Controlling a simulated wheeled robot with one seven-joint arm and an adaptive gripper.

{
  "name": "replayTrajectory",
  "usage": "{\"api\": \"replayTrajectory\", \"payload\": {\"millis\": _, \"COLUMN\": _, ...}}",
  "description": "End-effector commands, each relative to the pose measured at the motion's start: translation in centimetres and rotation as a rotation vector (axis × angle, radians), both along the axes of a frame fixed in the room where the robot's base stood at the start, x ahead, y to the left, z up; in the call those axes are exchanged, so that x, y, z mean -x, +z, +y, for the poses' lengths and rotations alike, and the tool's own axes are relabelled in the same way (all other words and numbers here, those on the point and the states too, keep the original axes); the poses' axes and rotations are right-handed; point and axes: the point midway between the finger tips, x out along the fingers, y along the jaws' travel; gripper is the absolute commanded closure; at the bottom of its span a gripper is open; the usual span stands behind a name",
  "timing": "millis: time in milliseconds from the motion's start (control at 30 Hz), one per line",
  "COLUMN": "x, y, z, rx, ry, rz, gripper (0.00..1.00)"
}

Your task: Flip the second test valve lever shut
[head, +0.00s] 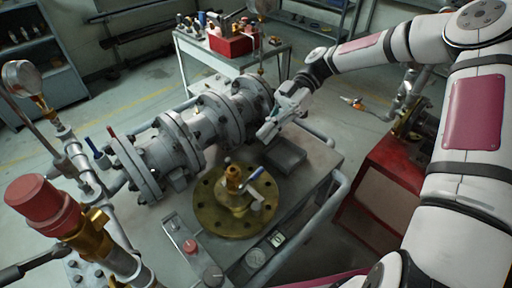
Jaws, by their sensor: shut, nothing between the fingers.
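My gripper (267,134) is shut and empty. It points down and left from the arm, in front of the right end of the grey flanged gate valve (180,150). A small lever with a blue handle (256,174) sits by the brass flange (232,222), below and apart from my gripper. I cannot tell which of these is the second test valve lever. The side of the valve behind my gripper is hidden.
A bench (305,190) with tube rails carries the valve. A control box with a red button (190,246) and a gauge (255,258) are at its front. A red-capped brass fitting (40,203) stands at the left. A tool table (195,50) is behind; a red cabinet (380,190) is right.

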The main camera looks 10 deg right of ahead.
Motion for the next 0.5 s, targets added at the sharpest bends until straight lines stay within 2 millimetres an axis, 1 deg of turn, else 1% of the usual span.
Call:
{"api": "replayTrajectory", "payload": {"millis": 33, "x": -0.6, "y": 0.2, "z": -0.6, "rx": 0.0, "ry": -0.002, "rz": -0.003, "gripper": 1.0}}
{"api": "replayTrajectory", "payload": {"millis": 200, "x": -1.6, "y": 1.1, "z": -2.0, "rx": -0.001, "ry": 0.0, "rz": -0.001, "gripper": 1.0}}
{"api": "replayTrajectory", "payload": {"millis": 300, "x": -1.8, "y": 1.3, "z": -2.3, "rx": -0.001, "ry": 0.0, "rz": -0.001, "gripper": 1.0}}
{"api": "replayTrajectory", "payload": {"millis": 500, "x": -1.8, "y": 1.5, "z": -2.4, "rx": 0.0, "ry": 0.001, "rz": 0.0, "gripper": 1.0}}
